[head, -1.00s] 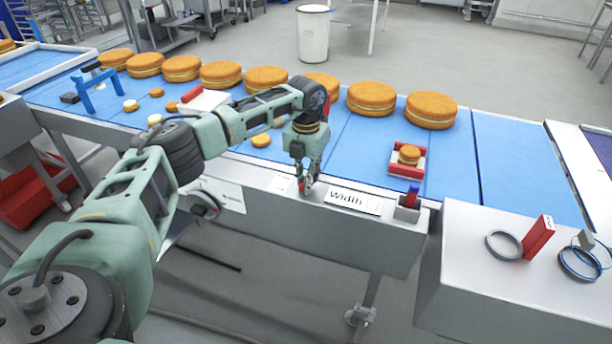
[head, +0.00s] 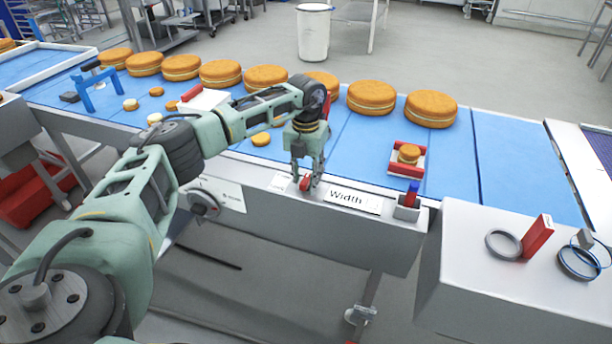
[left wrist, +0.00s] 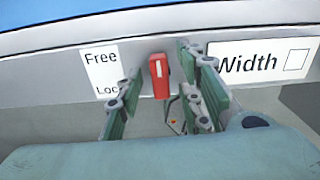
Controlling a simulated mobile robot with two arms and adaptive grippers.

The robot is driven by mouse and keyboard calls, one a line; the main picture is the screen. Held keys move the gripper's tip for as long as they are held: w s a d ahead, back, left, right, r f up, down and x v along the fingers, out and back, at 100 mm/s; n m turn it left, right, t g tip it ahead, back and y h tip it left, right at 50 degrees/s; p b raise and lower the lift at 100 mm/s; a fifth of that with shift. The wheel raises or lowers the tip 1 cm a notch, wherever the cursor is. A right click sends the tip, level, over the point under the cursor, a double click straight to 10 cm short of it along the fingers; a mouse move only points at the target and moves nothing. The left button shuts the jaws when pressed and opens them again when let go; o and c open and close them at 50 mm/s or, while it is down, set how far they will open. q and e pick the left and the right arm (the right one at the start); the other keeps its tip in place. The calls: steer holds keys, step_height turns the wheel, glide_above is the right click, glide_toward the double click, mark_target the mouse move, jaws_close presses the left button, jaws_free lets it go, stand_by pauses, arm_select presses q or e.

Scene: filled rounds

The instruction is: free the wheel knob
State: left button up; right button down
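The wheel knob (head: 305,184) is a small red lever with a white line, on the front face of the conveyor. In the left wrist view the knob (left wrist: 160,76) stands about upright, its white line pointing up, beside a label (left wrist: 103,72) reading "Free" above and "Lock" below. My left gripper (head: 306,181) is at the knob, pointing down at it. In the left wrist view its fingers (left wrist: 165,95) are apart, one on each side of the knob, with visible gaps. My right gripper is not in view.
A "Width" label (head: 353,199) is right of the knob. A handwheel (head: 203,205) sits left on the front panel. A grey holder (head: 407,212) with a red and blue piece stands at the right edge. Large cake rounds (head: 371,98) line the blue belt (head: 450,150).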

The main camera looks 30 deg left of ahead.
mark_target(306, 179)
arm_select(q)
step_height(306, 179, up, 12)
stand_by(0.6)
steer(key=shift+f, duration=0.1)
stand_by(0.4)
